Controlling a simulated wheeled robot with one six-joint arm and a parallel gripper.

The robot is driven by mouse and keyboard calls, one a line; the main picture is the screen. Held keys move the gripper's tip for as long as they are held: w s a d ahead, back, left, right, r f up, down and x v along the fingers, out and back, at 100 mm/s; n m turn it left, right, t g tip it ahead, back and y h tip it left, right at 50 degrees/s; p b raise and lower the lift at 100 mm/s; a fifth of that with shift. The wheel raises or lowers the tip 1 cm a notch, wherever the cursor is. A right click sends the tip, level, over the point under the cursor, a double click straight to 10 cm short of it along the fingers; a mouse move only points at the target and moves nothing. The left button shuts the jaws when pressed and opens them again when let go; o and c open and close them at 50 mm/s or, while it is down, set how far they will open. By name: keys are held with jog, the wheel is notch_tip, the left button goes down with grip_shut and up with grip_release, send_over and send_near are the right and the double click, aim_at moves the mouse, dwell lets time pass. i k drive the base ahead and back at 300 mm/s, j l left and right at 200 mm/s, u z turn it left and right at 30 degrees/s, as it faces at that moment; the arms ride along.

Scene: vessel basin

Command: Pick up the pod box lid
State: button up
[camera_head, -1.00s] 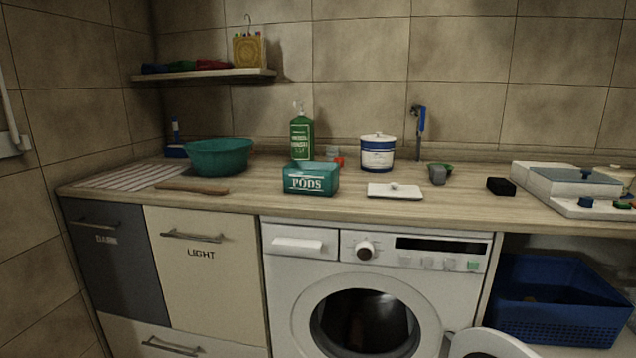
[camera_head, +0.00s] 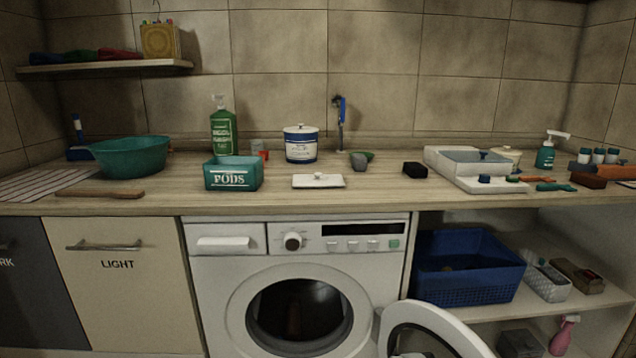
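The pod box (camera_head: 233,174) is a teal open box marked "PODS" on the wooden counter, left of the picture's middle. A flat white rectangular lid with a small knob, which looks like the pod box lid (camera_head: 318,181), lies on the counter just right of the box, apart from it and near the front edge. Nothing covers it. My gripper does not show in the view.
A white-and-blue lidded tub (camera_head: 300,144) stands behind the lid. A green bottle (camera_head: 223,130) stands behind the box. The washing machine door (camera_head: 432,330) hangs open below the counter.

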aim_at(317, 180)
jog(key=i+l, duration=0.1)
jog(key=i, duration=0.7)
jog(key=i+l, duration=0.15)
jog(key=i, duration=0.6)
